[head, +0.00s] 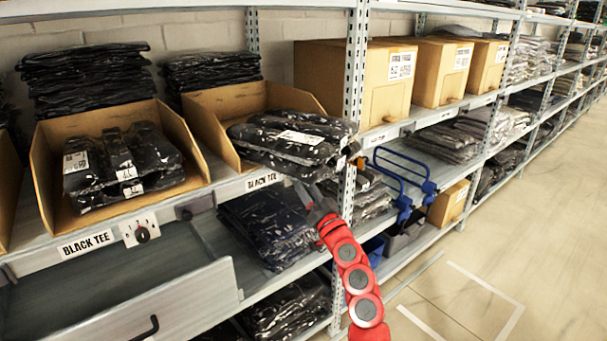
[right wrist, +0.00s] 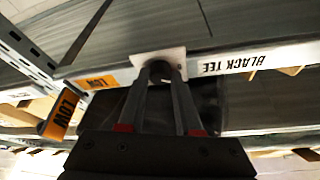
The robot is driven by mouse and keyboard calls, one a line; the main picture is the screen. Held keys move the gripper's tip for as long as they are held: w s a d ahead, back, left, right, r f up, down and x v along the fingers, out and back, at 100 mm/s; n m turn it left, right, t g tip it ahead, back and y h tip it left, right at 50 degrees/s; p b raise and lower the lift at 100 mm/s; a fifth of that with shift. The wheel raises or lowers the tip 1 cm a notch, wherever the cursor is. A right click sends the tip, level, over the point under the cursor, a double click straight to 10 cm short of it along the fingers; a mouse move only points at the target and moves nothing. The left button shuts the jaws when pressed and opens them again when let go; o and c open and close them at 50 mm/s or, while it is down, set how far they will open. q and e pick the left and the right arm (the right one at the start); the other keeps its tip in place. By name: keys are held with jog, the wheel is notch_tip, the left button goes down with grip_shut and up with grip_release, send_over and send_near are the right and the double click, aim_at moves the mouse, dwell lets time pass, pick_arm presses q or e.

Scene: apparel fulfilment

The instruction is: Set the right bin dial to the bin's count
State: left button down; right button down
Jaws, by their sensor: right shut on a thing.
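The right bin (head: 204,106) is a cardboard tray with plastic-wrapped black tees (head: 292,140) stacked at its front; how many there are cannot be told. The right bin dial (right wrist: 160,70) is a dark round knob on a white plate (right wrist: 132,60). My right gripper (right wrist: 163,85) is shut on this knob, one finger on each side. The knob's pointer and the plate's marks are not readable. My left gripper is not in view.
The left bin (head: 45,180) holds several black tees, with its own dial (head: 141,233) below. A grey drawer-like panel (head: 150,305) juts out at lower left. Orange "LOW" tags (right wrist: 97,83) are beside the knob. Blue rails (head: 405,170) stand right; the aisle floor (head: 520,230) is clear.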

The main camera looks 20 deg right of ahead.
jog(key=shift+s+a+r+m+g+h+p, duration=0.1)
jog(key=shift+m+g+h+p, duration=0.6)
jog(key=shift+m+p, duration=2.2)
jog(key=shift+a+r+m+g+h+p, duration=0.25)
jog(key=shift+m+h+p, duration=0.8)
jog(key=shift+m+p, duration=1.85)
jog(key=shift+s+d+m+g+h+p, duration=0.1)
jog(key=shift+m+g+h+p, duration=0.6)
jog(key=shift+m+p, duration=2.2)
jog(key=shift+w+n+p, duration=0.1)
jog(key=shift+n+p, duration=1)
jog(key=c, duration=0.6)
grip_release()
jog(key=s+f+b, duration=0.1)
jog(key=s+b, duration=0.1)
jog(key=s, duration=1.5)
jog(key=shift+s+a, duration=0.2)
jog(key=shift+a, duration=0.15)
jog(key=shift+f+h, duration=0.1)
jog(key=shift+h, duration=0.25)
